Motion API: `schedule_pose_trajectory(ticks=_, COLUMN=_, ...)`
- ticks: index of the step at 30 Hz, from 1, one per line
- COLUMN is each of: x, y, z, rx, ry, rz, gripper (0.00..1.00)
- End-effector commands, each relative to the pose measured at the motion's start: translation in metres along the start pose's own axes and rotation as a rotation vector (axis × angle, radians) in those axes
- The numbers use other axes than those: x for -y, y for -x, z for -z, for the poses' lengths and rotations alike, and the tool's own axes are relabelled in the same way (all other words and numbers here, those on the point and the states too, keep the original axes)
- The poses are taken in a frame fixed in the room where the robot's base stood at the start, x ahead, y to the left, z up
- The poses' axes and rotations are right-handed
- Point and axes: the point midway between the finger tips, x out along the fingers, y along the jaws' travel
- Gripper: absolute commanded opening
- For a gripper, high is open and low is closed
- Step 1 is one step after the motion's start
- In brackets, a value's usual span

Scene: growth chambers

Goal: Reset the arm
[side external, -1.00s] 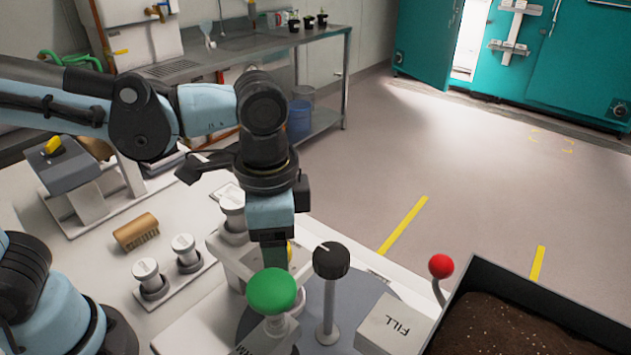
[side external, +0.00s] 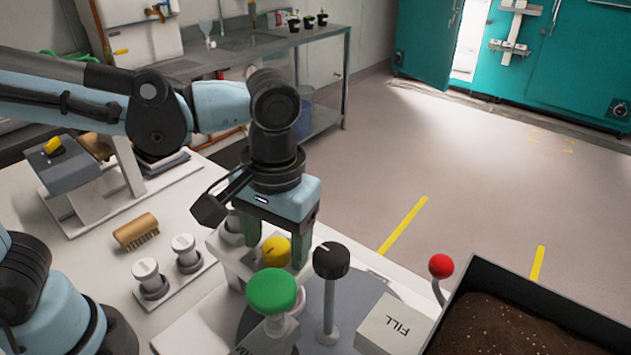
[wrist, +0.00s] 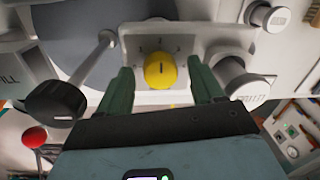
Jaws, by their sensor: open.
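My gripper (side external: 276,255) is open, with its two green fingers apart and pointing down over the work table. A yellow knob (side external: 276,250) with a dark mark sits on a pale panel between and just beyond the fingertips. In the wrist view my gripper (wrist: 160,88) has a finger on each side of the yellow knob (wrist: 160,70), with a visible gap on both sides. Nothing is held. Whether the fingertips are level with the knob cannot be told.
A green button (side external: 272,291) and a black-topped post (side external: 331,261) stand close to my gripper. A FILL block (side external: 393,325), a red ball lever (side external: 441,266) and a soil tray (side external: 560,290) are at right. White-capped jars (side external: 148,275) and a brush (side external: 136,231) are at left.

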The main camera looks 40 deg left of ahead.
Motion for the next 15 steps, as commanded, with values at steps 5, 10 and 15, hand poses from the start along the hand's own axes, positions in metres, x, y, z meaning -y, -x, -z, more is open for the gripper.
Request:
schedule_pose_trajectory(ticks=5, x=-0.0002, y=0.0, z=0.0003, rx=0.01, ry=0.15, rz=-0.001, gripper=0.67)
schedule_pose_trajectory(ticks=10, x=-0.0003, y=0.0, z=0.0005, rx=0.015, ry=0.244, rz=-0.001, gripper=0.67)
schedule_pose_trajectory(ticks=15, x=-0.0003, y=0.0, z=0.0006, rx=0.017, ry=0.282, rz=-0.001, gripper=0.67)
